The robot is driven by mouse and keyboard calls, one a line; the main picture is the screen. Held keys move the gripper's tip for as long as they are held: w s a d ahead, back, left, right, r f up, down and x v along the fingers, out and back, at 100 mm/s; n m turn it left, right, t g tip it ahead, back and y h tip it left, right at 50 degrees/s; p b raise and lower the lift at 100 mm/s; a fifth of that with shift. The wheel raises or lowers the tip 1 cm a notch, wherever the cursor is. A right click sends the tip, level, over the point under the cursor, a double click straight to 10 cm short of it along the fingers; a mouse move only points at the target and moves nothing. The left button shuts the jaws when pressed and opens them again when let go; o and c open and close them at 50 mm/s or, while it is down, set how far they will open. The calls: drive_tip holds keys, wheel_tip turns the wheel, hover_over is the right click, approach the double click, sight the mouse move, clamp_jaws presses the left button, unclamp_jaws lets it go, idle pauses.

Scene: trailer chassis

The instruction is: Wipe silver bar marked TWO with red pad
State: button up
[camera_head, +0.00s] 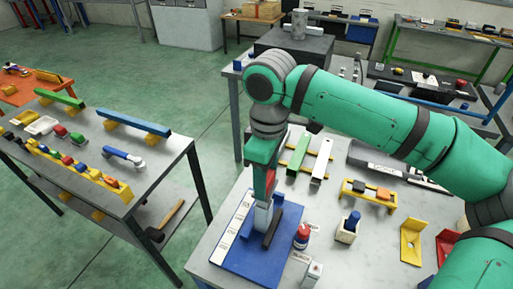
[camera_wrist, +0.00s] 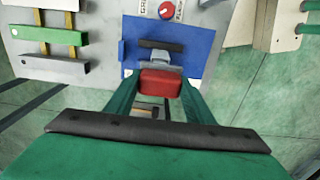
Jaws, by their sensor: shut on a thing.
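My gripper (camera_head: 268,180) is shut on a red pad, pointing down over a blue board. In the wrist view the red pad (camera_wrist: 160,83) sits between the green fingers. A grey block (camera_head: 263,216) shows just below the pad, on the blue board (camera_head: 240,255); I cannot tell whether they touch. A silver bar (camera_head: 322,160) lies across yellow rails beside a green bar (camera_head: 298,153), to the right of my gripper. The silver bar also shows at the left of the wrist view (camera_wrist: 50,68). I cannot read a TWO mark on it.
A black bar (camera_head: 272,230) and a white strip (camera_head: 235,225) lie on the blue board. A red-and-white round item (camera_head: 302,236) and a holder with a blue-topped piece (camera_head: 348,228) stand to the right. Another table (camera_head: 155,160) stands left, across a floor gap.

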drive_tip(key=shift+w+a, duration=0.2)
drive_tip(key=shift+a, duration=0.35)
drive_tip(key=shift+w+a, duration=0.2)
drive_tip(key=shift+a, duration=0.3)
wheel_tip(320, 180, up, 8)
drive_tip(key=shift+w, duration=0.1)
idle(0.3)
